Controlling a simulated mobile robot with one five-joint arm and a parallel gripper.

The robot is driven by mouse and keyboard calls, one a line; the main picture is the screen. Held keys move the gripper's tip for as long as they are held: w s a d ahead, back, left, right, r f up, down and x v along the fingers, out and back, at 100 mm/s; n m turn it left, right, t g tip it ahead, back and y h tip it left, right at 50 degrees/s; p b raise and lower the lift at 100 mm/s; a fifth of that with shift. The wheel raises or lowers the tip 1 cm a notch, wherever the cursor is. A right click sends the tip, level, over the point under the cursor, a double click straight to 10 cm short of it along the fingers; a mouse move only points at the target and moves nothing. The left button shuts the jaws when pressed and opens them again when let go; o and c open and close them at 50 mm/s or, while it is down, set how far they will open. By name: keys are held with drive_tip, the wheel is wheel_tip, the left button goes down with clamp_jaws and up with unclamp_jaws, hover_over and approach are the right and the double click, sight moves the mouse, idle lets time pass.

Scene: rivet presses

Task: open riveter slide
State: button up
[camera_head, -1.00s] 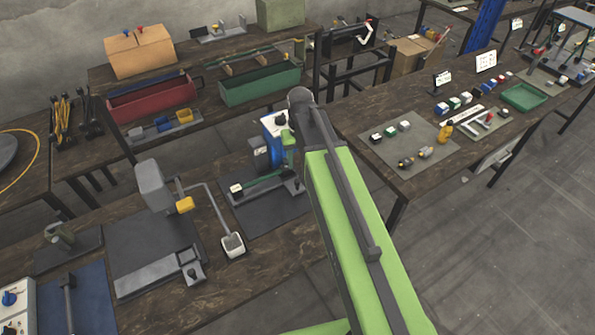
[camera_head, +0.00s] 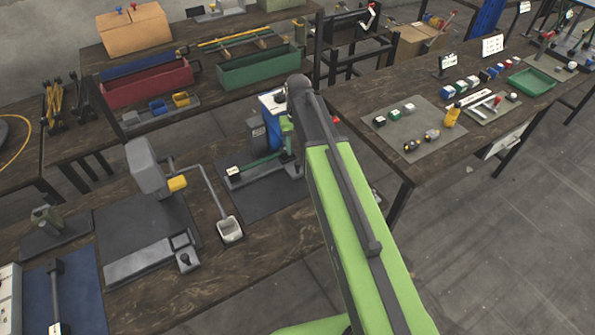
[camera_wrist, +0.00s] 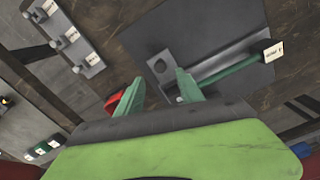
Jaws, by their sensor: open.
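A device with a green rod (camera_head: 262,161) lies on a dark mat (camera_head: 258,194) on the near bench in the head view, taken to be the riveter slide. The rod ends in a white tag (camera_head: 233,172). In the wrist view the green rod (camera_wrist: 222,69) runs beside a grey rail on a grey plate (camera_wrist: 205,38), with its tag (camera_wrist: 273,51) at the right. A grey block with a round hole (camera_wrist: 160,65) stands just beyond my fingertips. My gripper (camera_wrist: 156,88) is open, its green fingers apart with nothing seen between them. In the head view my arm partly hides the device.
A side table (camera_head: 420,185) with small parts is at the right.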

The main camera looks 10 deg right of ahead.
sight(298, 163)
wheel_tip(298, 163, down, 8)
drive_tip(key=b, duration=0.6)
drive_tip(key=shift+r, duration=0.3)
clamp_jaws()
idle(0.7)
